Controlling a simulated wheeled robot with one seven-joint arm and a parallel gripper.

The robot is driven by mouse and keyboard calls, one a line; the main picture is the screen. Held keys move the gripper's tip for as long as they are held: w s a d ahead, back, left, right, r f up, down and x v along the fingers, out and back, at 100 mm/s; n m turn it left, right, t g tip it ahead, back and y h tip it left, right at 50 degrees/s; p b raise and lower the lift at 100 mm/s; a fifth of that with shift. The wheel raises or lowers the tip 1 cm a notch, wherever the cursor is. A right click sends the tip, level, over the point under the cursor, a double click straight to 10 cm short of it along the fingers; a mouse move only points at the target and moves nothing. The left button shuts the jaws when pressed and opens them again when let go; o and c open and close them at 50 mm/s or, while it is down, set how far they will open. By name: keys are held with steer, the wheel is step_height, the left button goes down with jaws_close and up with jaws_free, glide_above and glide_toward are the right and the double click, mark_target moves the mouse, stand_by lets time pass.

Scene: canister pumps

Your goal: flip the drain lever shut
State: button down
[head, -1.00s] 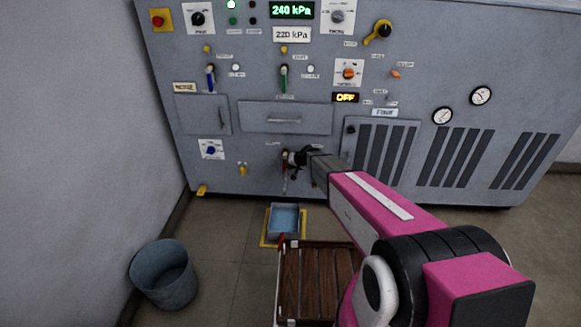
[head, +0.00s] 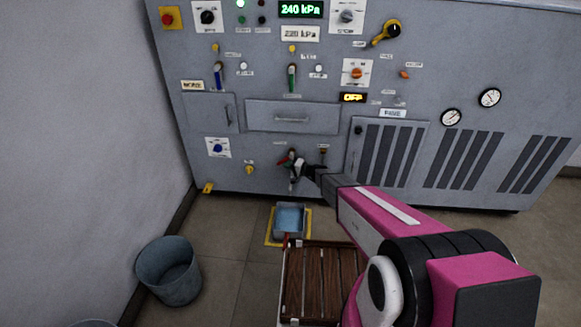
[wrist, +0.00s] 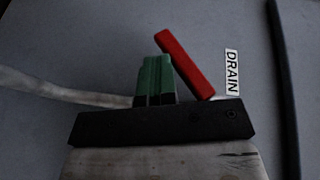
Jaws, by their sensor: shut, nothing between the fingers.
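The red drain lever (head: 283,161) sits low on the panel front, under a small label. In the wrist view the lever (wrist: 186,63) slants beside a DRAIN label (wrist: 231,72); its lower end is hidden behind my black gripper body. My gripper (head: 295,163) is at the lever in the head view. In the wrist view its green-tipped fingers (wrist: 156,72) are together with nothing between them, right beside the lever. I cannot tell whether they touch it. A pale pipe (wrist: 60,88) runs to the left there.
A blue-grey tray (head: 289,219) stands in a yellow floor marking below the drain. A slatted wooden cart (head: 318,285) is in front of it. A grey bucket (head: 168,272) stands by the left wall. Panel switches and a drawer (head: 292,117) are above.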

mark_target(282, 161)
steer(key=a+m+t+y, duration=0.1)
steer(key=a+r+m+t+y, duration=0.1)
steer(key=y, duration=0.1)
steer(key=shift+w+y, duration=0.1)
steer(key=shift+y, duration=0.2)
steer(key=shift+a+r+m+t+y, duration=0.25)
steer(key=shift+r+m+t+y, duration=0.1)
steer(key=shift+m+t+y, duration=0.2)
steer(key=shift+a+r+m+t+y, duration=0.2)
steer(key=shift+r+m+t+y, duration=0.2)
steer(key=shift+t+y, duration=0.2)
steer(key=v, duration=1)
steer(key=shift+s+d+f, duration=0.2)
steer(key=shift+s+f, duration=0.05)
steer(key=shift+f, duration=0.05)
